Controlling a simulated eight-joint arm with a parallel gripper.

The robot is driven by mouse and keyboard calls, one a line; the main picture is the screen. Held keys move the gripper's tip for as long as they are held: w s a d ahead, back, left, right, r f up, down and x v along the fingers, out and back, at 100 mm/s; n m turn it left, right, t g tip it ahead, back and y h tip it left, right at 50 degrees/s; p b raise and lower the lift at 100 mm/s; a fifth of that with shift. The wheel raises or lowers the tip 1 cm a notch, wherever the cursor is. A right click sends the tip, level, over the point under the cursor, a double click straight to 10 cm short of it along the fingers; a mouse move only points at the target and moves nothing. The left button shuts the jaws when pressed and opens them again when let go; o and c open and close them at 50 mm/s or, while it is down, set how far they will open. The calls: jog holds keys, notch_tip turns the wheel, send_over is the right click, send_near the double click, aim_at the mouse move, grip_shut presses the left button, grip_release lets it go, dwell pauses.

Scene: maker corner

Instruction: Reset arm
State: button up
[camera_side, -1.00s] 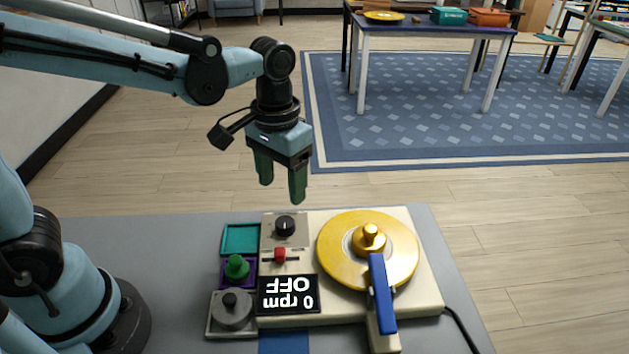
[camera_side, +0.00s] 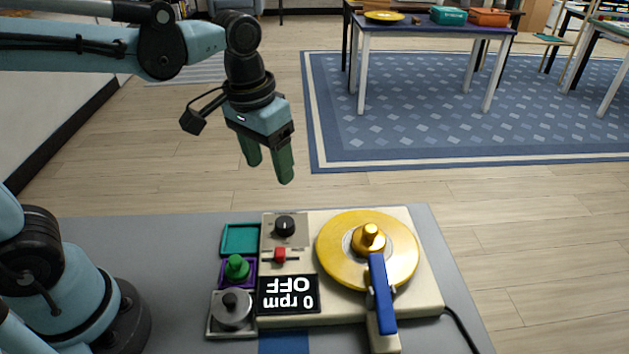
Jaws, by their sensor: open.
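My gripper (camera_side: 269,172) hangs in the air above the back edge of the table, pointing down, with its green fingers apart and nothing between them. Below it stands a cream-coloured machine (camera_side: 423,290). The machine carries a yellow disc (camera_side: 340,270) with a gold knob (camera_side: 369,238) at its centre. A blue lever (camera_side: 382,294) lies at the disc's front edge. The display (camera_side: 288,294) reads "0 rpm OFF", upside down in this view. A black dial (camera_side: 285,226) and a red switch (camera_side: 280,255) sit on the machine's left part.
Left of the machine are an empty teal tray (camera_side: 240,239), a green knobbed piece (camera_side: 237,267) in a purple tray and a grey knobbed piece (camera_side: 232,310) in a grey tray. A cable (camera_side: 463,328) runs off right. The grey table (camera_side: 170,265) is clear left of the trays.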

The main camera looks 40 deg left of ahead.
jog(key=s+a+f+t, duration=0.2)
jog(key=s+a+t, duration=0.1)
jog(key=a+t, duration=0.2)
jog(key=shift+s+a+t, duration=0.3)
jog(key=shift+a, duration=0.15)
dwell(0.6)
